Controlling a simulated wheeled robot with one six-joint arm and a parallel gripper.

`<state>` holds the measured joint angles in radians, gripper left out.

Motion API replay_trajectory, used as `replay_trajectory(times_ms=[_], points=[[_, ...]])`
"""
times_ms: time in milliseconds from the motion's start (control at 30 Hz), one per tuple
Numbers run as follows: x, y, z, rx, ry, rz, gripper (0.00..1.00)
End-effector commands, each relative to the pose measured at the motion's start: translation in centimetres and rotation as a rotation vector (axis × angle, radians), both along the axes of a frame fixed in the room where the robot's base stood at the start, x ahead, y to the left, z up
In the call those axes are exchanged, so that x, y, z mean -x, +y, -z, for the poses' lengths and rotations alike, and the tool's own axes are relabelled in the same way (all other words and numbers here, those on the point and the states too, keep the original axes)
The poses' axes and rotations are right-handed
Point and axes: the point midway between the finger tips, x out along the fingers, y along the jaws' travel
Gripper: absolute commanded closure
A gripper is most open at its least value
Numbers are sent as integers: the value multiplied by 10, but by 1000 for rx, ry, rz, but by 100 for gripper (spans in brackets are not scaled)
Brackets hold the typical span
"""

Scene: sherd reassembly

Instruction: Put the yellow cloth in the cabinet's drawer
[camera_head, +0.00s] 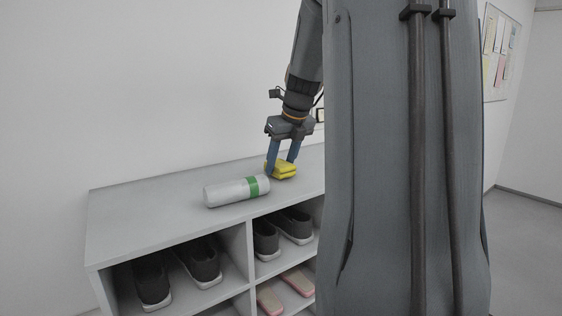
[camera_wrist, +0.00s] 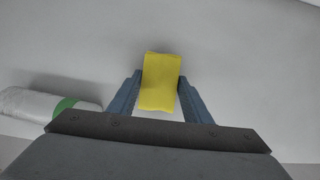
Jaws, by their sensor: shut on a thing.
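The yellow cloth (camera_head: 283,171) is a small folded block at the top of the white shelf unit. My gripper (camera_head: 283,168) points down at it, with the blue fingers on either side, shut on it. In the wrist view the cloth (camera_wrist: 160,82) sits between the two fingertips of my gripper (camera_wrist: 160,92). I cannot tell whether the cloth still touches the shelf top. No drawer shows in either view; my own column hides the right part of the head view.
A white bottle with a green band (camera_head: 237,190) lies on the shelf top (camera_head: 135,215), left of the cloth. Dark shoes (camera_head: 200,262) and pink footwear (camera_head: 297,282) fill the compartments below. A wall stands close behind. The left end of the top is clear.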

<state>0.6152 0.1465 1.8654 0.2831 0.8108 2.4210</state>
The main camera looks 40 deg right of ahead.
Motion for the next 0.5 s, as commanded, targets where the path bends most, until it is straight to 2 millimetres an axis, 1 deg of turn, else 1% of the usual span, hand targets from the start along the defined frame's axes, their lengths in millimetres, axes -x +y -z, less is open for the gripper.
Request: replay_trajectory(times_ms=[67,400,433,500], points=[[0,1,3,-1,1,-1,77],[0,1,6,-1,1,-1,77],[0,1,6,-1,0,-1,52],[0,1,6,-1,0,-1,40]])
